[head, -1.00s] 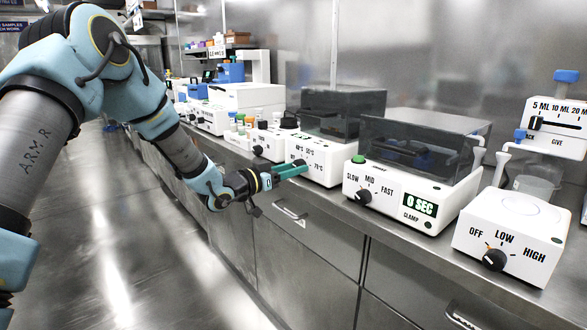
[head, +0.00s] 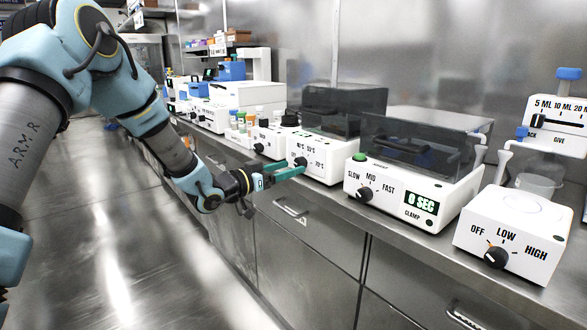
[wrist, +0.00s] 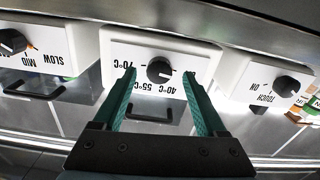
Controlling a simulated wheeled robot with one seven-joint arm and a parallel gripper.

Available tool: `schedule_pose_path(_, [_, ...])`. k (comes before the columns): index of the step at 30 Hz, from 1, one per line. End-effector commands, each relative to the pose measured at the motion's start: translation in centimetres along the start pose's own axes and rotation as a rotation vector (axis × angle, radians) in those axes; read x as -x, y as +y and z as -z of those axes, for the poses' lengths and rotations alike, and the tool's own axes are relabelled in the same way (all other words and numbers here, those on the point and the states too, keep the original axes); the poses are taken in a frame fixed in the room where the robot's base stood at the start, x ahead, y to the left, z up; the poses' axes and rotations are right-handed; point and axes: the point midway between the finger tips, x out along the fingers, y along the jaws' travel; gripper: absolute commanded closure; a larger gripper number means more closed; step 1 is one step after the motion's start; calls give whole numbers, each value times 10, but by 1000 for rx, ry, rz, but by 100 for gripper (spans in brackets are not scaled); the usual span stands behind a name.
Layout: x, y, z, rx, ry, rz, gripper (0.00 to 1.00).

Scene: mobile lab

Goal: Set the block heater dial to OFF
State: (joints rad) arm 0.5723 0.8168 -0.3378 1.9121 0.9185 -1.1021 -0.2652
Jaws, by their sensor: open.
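The block heater (head: 325,150) is a white box marked 40°C, 55°C and 70°C, with a black dial (head: 300,162) on its front. In the wrist view the block heater (wrist: 205,62) appears upside down, with the dial (wrist: 159,70) near the centre. I cannot read the dial's exact setting, and no OFF label is legible on it. My gripper (head: 288,172) is in front of the heater's face. In the wrist view the green fingers of my gripper (wrist: 159,75) are open, one on each side of the dial, with gaps; contact is not visible.
A shaker (head: 405,195) with SLOW, MID and FAST marks stands to the right. A hotplate (head: 512,228) marked OFF, LOW and HIGH stands farther right. Another white device with a black knob (wrist: 287,83) is on the heater's other side. Drawer handles (head: 290,208) project below the bench.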

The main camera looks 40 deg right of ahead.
Motion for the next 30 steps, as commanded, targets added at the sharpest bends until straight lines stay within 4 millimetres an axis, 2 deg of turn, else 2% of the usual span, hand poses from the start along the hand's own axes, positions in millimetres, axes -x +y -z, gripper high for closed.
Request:
schedule_pose_path(6, [46, -1, -1, -1, -2, 3, 26])
schedule_pose_path(12, [74, -1, -1, -1, -1, 2, 26])
schedule_pose_path(18, [83, 0, -1, 0, -1, -1, 26])
schedule_pose_path(30, [83, 0, -1, 0, -1, 0, 26])
